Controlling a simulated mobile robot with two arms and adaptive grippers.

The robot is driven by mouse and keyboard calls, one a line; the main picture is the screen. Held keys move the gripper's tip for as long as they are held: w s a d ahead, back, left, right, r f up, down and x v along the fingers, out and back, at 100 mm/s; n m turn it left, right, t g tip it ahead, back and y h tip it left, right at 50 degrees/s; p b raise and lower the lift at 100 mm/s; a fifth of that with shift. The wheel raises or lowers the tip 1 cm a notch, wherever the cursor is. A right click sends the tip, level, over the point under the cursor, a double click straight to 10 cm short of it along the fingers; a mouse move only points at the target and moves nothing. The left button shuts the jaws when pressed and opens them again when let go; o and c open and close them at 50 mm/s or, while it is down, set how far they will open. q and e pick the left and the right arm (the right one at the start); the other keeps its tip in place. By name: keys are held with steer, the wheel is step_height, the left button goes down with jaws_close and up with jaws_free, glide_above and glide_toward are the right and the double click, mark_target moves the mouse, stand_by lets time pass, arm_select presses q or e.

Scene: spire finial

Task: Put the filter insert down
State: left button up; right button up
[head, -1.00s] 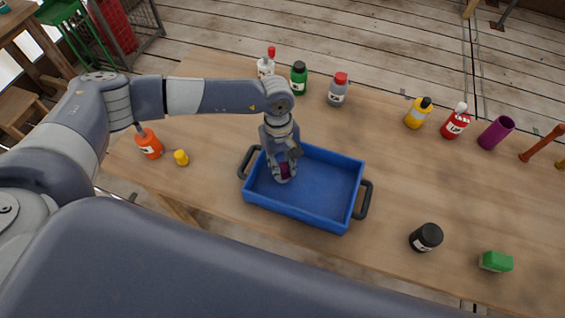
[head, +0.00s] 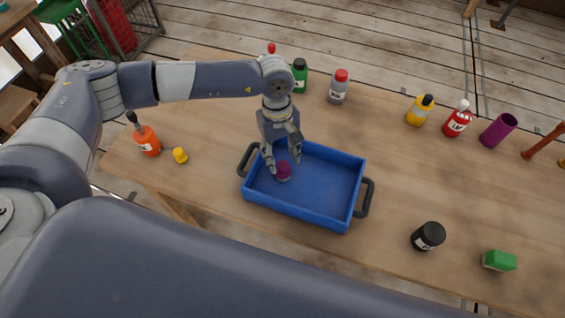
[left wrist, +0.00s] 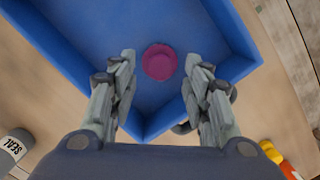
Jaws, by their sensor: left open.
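The filter insert (head: 284,171) is a small round purple piece with a paler side. It rests on the floor of the blue tray (head: 329,219), near the left end. In the left wrist view the insert (left wrist: 160,62) shows as a purple disc just beyond the fingertips. My left gripper (head: 283,162) is above it with its fingers spread apart and empty. In the left wrist view the gripper (left wrist: 160,65) is open, with clear space between each finger and the insert. My right gripper is not in view.
Bottles stand along the far side of the table, including a green one (head: 299,76) and a grey one (head: 338,87). An orange bottle (head: 147,140) and a yellow cap (head: 180,155) are at left. A black jar (head: 428,236) and a green box (head: 499,260) are at right.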

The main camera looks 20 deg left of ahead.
arm_select(q)
step_height(320, 180, up, 8)
steer(key=b, duration=0.2)
steer(key=shift+w+a+r, duration=0.25)
steer(key=shift+w+a, duration=0.15)
steer(key=shift+w, duration=0.05)
steer(key=shift+f, duration=0.1)
